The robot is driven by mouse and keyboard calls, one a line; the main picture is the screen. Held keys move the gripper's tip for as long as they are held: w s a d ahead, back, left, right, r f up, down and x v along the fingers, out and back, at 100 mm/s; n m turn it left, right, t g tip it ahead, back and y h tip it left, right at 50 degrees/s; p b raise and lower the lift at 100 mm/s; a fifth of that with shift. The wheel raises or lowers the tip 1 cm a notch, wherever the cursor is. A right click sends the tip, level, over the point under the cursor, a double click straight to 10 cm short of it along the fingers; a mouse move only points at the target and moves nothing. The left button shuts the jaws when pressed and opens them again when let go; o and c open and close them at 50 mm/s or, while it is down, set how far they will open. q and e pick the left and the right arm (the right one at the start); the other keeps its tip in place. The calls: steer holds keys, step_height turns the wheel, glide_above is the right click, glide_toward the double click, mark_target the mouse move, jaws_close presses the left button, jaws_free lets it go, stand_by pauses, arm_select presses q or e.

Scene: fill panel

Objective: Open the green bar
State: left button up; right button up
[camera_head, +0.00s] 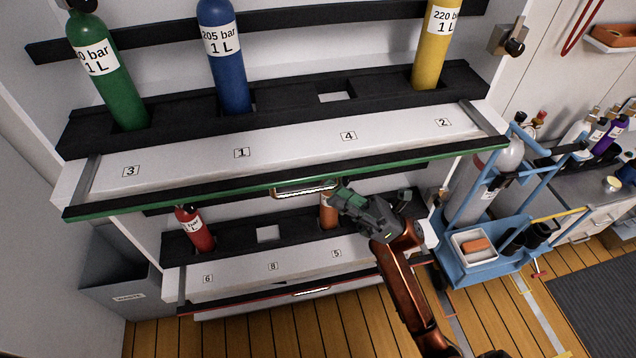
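The green bar (230,190) runs along the front edge of the upper shelf, from the left end to the right end, tilted in the picture. A pale handle (305,188) sits on it near the middle. My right gripper (372,195) is just below the bar, to the right of the handle. Its fingers look spread, with nothing seen between them. One finger lies close to the handle's right end; I cannot tell whether it touches. My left gripper is not in view.
Green (106,75), blue (224,60) and yellow (436,45) cylinders stand in the upper shelf. The lower shelf, with a red bar (255,302), holds a red cylinder (194,228) and an orange one (328,212). A blue trolley (490,270) stands to the right.

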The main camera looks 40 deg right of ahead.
steer(key=shift+v, duration=1.55)
steer(key=shift+c, duration=0.3)
